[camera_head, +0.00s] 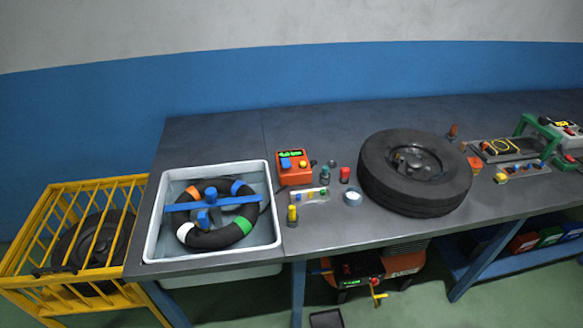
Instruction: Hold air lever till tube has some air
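A black tube (215,239) with orange, blue, green and white bands lies in a white basin (274,229) at the left of the bench. A blue bar (236,201) with a blue centre knob lies across it. A red box (294,167) with a lit display and blue and yellow parts stands just right of the basin. Below the bench a red machine (357,270) has a yellow handle (379,295). I cannot tell which part is the air lever. Neither of my grippers is in view.
A large black tyre (377,185) lies flat on the dark bench (320,236). Small bottles, a small tray (310,197) and tools stand around it. A yellow cage (45,232) with a tyre inside is at the left. The bench's back strip is clear.

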